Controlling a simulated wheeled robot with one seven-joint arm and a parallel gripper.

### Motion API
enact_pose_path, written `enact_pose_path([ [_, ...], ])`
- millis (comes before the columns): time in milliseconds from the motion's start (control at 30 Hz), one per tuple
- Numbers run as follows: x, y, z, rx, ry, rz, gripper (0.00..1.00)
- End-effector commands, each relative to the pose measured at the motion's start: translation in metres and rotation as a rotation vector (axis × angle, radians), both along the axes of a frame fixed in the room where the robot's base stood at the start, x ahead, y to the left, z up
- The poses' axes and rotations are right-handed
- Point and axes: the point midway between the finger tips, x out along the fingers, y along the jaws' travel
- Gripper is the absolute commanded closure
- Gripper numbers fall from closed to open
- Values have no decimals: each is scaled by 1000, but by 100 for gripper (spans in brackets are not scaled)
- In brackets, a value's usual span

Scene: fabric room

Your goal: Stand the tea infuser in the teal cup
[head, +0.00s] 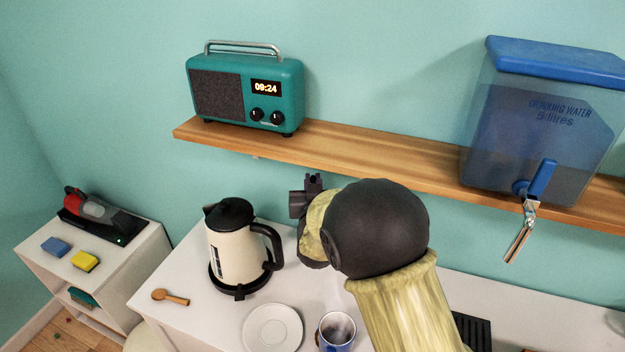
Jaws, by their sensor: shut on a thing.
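My gripper (302,205) shows only in part, as dark hardware at the end of my arm, right of the kettle and below the shelf. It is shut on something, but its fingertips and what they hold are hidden. I cannot make out the tea infuser anywhere in this view. No cup that is clearly teal shows either. A white and blue cup (323,330) with dark contents stands at the bottom edge, right of a white saucer (252,330). My arm covers much of the counter's middle.
A cream kettle (233,248) stands on the white counter (190,275), with a small wooden spoon (170,297) to its left. Above, a wooden shelf (385,155) holds a teal radio (220,90) and a blue water dispenser (550,70), whose tap (520,235) hangs over the shelf's front.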

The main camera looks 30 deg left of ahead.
Motion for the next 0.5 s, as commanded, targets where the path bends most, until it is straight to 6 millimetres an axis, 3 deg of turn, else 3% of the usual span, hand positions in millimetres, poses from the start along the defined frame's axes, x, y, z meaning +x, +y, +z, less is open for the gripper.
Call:
enact_pose_path([
  [500, 0, 0, -36, 0, 1, 1, 100],
])
